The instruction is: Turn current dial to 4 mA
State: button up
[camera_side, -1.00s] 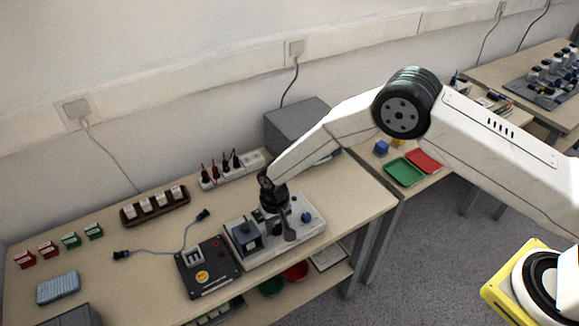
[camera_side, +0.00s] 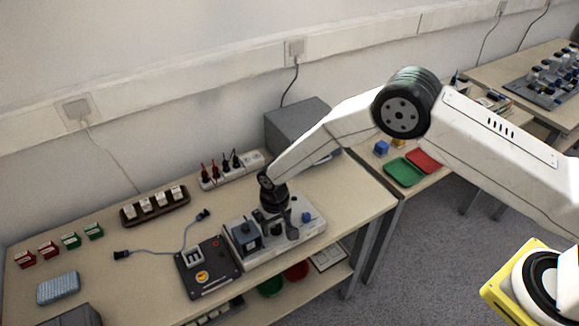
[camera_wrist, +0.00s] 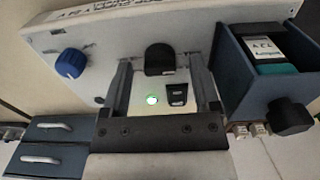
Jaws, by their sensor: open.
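The pale control box (camera_side: 275,249) stands on the bench in the side view, with my gripper (camera_side: 291,232) over its middle. In the wrist view its panel shows a black knob (camera_wrist: 159,58), a blue knob (camera_wrist: 70,63) to the left, a lit green lamp (camera_wrist: 152,99) and a small black switch (camera_wrist: 177,94). My gripper (camera_wrist: 162,72) is open, one finger on each side of the black knob, with gaps visible. The blue knob also shows in the side view (camera_side: 306,217), right of my gripper. I cannot read any dial scale or tell which knob sets the current.
A dark blue block unit (camera_wrist: 265,75) stands close to my right finger in the wrist view. A black box with a yellow button (camera_side: 206,268) is left of the control box. A cable (camera_side: 165,250), a power strip (camera_side: 232,169) and a grey case (camera_side: 297,128) lie farther back.

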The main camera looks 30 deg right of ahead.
aim_at(277, 226)
jog(key=shift+r, duration=0.15)
jog(key=shift+r, duration=3.8)
jog(key=shift+d+r, duration=0.4)
jog(key=s+d+r+t, duration=0.1)
jog(key=s+d+r, duration=0.6)
jog(key=d+r, duration=0.5)
jog(key=s+d+r+t, duration=0.1)
jog(key=s+d+r, duration=0.1)
jog(key=s+d, duration=0.7)
jog(key=s, duration=0.4)
jog(key=shift+s+d+t, duration=0.15)
jog(key=shift+s+t, duration=0.1)
jog(key=shift+t, duration=0.05)
